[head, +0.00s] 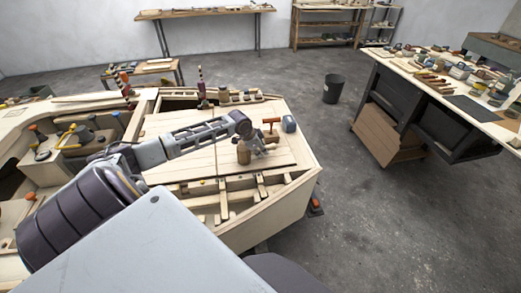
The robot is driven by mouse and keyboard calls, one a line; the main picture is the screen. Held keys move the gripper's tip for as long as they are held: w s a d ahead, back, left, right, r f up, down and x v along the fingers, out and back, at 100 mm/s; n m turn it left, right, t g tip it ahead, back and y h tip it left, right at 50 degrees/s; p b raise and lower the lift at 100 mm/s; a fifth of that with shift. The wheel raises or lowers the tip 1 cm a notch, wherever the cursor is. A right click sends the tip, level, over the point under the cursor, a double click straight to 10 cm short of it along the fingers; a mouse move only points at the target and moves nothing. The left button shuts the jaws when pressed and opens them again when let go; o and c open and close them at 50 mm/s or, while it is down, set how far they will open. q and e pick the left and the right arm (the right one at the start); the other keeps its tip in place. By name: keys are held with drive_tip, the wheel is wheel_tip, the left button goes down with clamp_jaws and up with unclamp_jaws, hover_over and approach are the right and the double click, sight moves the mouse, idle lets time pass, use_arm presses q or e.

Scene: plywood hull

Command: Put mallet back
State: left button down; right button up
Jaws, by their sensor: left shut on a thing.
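My left arm reaches in from the left over the pale plywood hull (205,170). My left gripper (255,147) is low over the hull's flat deck, near its right end. It is shut on a small tan-brown cylindrical thing, which looks like the mallet (244,155); the fingers hide part of it, and I cannot tell if it touches the deck. Just behind the gripper stands a reddish-brown T-shaped thing (270,122), with a blue-grey block-like thing (289,124) to its right. My right gripper is not in view.
Open slots and ribs (240,200) line the hull's near side. Several tools and cups stand on its left part. A workbench (440,85) covered with tools is at right, and a black bin (333,88) stands on the floor. Open floor lies between hull and bench.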

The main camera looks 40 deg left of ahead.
use_arm(q)
drive_tip(key=c, duration=1.1)
unclamp_jaws()
drive_tip(key=shift+c, duration=0.2)
drive_tip(key=shift+f, duration=0.1)
drive_tip(key=shift+v, duration=4.4)
drive_tip(key=shift+s+a+r, duration=0.3)
drive_tip(key=shift+s+r, duration=0.1)
drive_tip(key=shift+r, duration=0.3)
drive_tip(key=shift+s+r, duration=0.25)
drive_tip(key=shift+r, duration=0.3)
